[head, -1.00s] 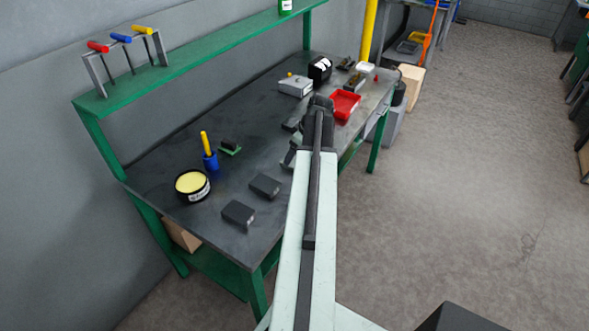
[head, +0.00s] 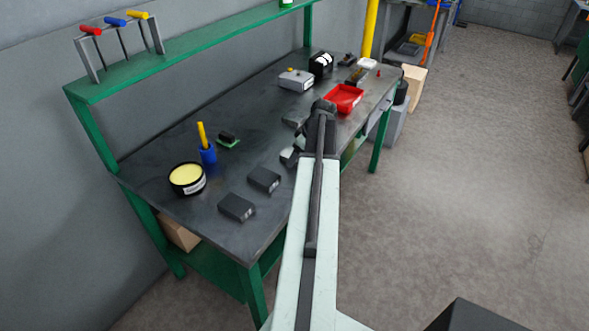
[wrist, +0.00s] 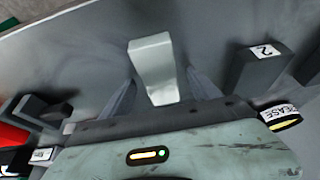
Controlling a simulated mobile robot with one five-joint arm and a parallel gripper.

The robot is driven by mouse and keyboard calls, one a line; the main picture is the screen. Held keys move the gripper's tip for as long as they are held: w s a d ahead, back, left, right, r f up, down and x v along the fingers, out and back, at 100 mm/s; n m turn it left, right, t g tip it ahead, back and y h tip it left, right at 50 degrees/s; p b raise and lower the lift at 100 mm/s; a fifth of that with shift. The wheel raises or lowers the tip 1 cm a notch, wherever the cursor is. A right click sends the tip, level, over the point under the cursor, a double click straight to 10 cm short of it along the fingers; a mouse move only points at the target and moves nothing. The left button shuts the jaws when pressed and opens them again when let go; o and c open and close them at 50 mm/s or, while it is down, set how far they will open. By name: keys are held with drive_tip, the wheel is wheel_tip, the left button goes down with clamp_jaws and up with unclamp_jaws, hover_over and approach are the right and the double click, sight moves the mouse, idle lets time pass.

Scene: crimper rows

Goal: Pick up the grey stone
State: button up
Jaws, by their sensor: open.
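The grey stone (wrist: 153,62) is a light grey, tapered block in the middle of the wrist view. It lies on the dark bench top (head: 215,220). My gripper (wrist: 161,88) is open, with its dark, blurred fingers on either side of the stone's near part. I cannot tell whether they touch it. In the head view, a grey piece that looks like the stone (head: 287,156) shows just left of my arm. My arm hides the fingers there.
A dark block marked 2 (wrist: 262,65) stands right of the stone in the wrist view, by the grease tin (wrist: 281,117). A dark block (wrist: 42,107) is to the left. The red tray (head: 343,98) is farther along the bench. A green shelf (head: 190,50) runs behind.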

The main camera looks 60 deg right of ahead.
clamp_jaws()
idle(0.3)
drive_tip(key=shift+r+p, duration=0.55)
drive_tip(key=shift+p, duration=0.2)
wheel_tip(320, 180, up, 3)
drive_tip(key=p, duration=0.3)
drive_tip(key=shift+r, duration=0.2)
drive_tip(key=s+d, duration=0.2)
drive_tip(key=s, duration=0.5)
drive_tip(key=s+d, duration=0.3)
drive_tip(key=s, duration=0.5)
drive_tip(key=shift+r+p, duration=0.25)
drive_tip(key=shift+p, duration=0.2)
